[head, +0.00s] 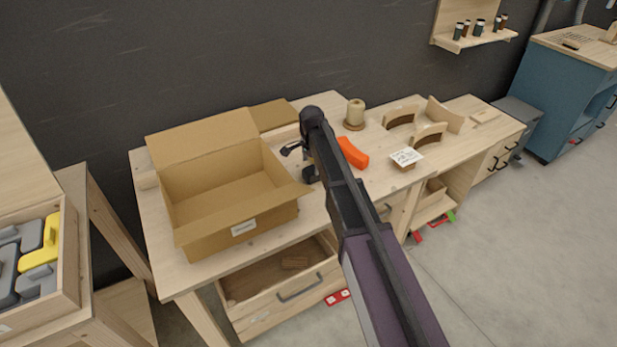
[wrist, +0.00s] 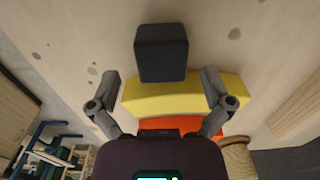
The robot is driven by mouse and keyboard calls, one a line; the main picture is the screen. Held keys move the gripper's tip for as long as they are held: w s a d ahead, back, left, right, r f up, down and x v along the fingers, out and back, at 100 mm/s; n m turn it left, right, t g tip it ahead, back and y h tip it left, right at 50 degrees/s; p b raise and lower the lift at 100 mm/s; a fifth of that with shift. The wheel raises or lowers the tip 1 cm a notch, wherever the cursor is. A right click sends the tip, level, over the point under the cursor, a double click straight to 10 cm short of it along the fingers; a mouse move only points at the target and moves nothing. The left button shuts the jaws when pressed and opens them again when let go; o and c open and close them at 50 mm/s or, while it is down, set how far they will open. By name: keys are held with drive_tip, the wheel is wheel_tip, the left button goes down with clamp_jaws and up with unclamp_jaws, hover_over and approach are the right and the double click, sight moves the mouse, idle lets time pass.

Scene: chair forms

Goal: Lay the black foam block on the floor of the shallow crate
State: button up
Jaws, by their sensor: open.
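In the wrist view the black foam block (wrist: 162,52) stands on pale wood, just beyond a yellow block (wrist: 180,95). My gripper (wrist: 160,80) is open, its two fingers spread to either side with nothing held. In the head view my gripper (head: 300,158) is low over the bench, right of an open cardboard box (head: 235,212). My arm hides most of the area there, and I cannot clearly tell the black block from the dark gripper. The cardboard box looks empty; whether it is the shallow crate I cannot tell.
An orange block (head: 353,152) lies right of my arm, near a spool (head: 355,113) and a small labelled box (head: 406,157). Wooden forms (head: 430,134) stand farther right. A drawer (head: 280,290) is open below. A wooden tray (head: 70,255) at left holds grey and yellow pieces.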

sight(311, 170)
drive_tip(key=shift+f+b, duration=1.85)
drive_tip(key=shift+f, duration=0.25)
drive_tip(key=c, duration=0.7)
drive_tip(key=shift+c, duration=0.2)
drive_tip(key=shift+r, duration=0.25)
wheel_tip(311, 170, up, 10)
drive_tip(key=p, duration=1)
drive_tip(key=shift+f, duration=0.2)
